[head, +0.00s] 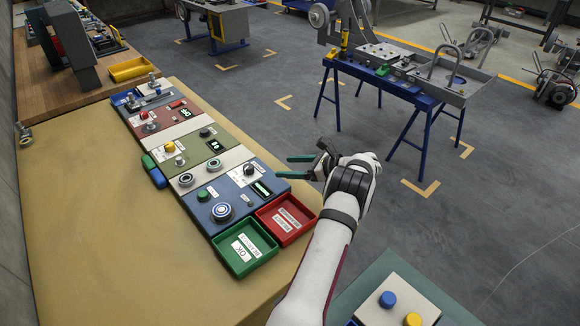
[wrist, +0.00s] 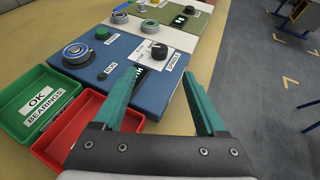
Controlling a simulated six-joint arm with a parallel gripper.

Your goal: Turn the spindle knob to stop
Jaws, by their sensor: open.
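The spindle knob (wrist: 158,50) is a black knob on a white label plate, with the word SPINDLE beside it, on the blue panel (wrist: 120,58). In the head view the knob (head: 249,169) sits near the top of the nearest blue panel (head: 212,194). The position words around it are too small to read, and I cannot tell which one it points to. My gripper (head: 285,167) is open and empty, to the right of the knob and apart from it. In the wrist view the green fingers (wrist: 162,73) point towards the knob, which lies beyond their tips.
A small lit display (wrist: 140,76) is partly hidden behind the left finger. The panel also has a large round dial (wrist: 76,54) and a green button (wrist: 102,33). A red tray (head: 286,220) and a green tray (head: 244,247) adjoin it. More panels lie farther along the bench.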

